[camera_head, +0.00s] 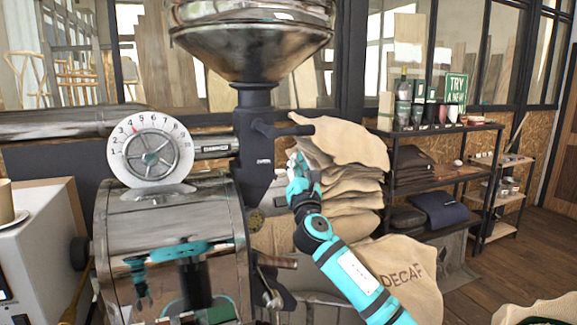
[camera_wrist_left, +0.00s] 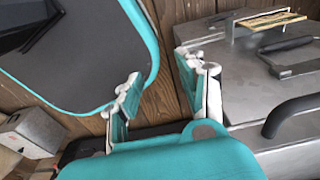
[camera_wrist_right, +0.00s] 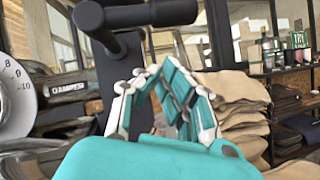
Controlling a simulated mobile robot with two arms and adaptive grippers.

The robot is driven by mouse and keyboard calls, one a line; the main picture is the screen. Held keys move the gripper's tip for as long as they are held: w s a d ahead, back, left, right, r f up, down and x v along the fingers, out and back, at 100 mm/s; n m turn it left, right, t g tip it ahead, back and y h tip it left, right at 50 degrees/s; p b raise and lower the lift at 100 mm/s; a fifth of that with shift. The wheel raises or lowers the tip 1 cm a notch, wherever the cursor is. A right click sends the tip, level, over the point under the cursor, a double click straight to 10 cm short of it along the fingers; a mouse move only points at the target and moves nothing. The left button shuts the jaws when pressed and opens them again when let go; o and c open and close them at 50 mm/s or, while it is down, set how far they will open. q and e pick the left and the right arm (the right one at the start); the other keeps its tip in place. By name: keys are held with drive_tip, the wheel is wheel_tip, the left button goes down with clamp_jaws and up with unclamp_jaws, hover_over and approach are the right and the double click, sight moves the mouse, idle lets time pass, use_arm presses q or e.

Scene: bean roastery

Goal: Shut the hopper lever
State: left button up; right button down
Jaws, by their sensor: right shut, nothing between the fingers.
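The hopper lever (camera_head: 290,130) is a black handle sticking out to the right from the dark column under the steel hopper (camera_head: 250,35). In the right wrist view the lever (camera_wrist_right: 150,14) crosses the top, above the fingertips. My right gripper (camera_head: 296,160) is below the lever, apart from it, beside the column. In its own view my right gripper (camera_wrist_right: 150,72) has its fingertips together with nothing between them. My left gripper (camera_wrist_left: 157,88) shows only in its own wrist view, with its fingers apart and empty.
A dial (camera_head: 151,146) and a steel drum (camera_head: 170,240) stand left of the column. Stacked sacks (camera_head: 345,175) are close behind my right gripper. A shelf (camera_head: 440,180) stands further right. Below the left gripper are a grey metal top (camera_wrist_left: 270,120) and wooden floor (camera_wrist_left: 172,80).

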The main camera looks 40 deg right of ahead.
drive_tip(key=shift+s+d+r+n+t+y+p, duration=0.15)
drive_tip(key=shift+d+r+n+t+y, duration=0.35)
drive_tip(key=shift+n, duration=0.55)
drive_tip(key=shift+s+d+r+n+t+y+p, duration=0.1)
drive_tip(key=shift+d+r+n+t+y+p, duration=0.2)
drive_tip(key=shift+r+n+y, duration=0.6)
drive_tip(key=shift+s+d+r+n+t+y+p, duration=0.15)
drive_tip(key=shift+d+n+t+y, duration=0.25)
drive_tip(key=shift+n, duration=0.85)
drive_tip(key=shift+d, duration=0.15)
drive_tip(key=shift+w, duration=0.1)
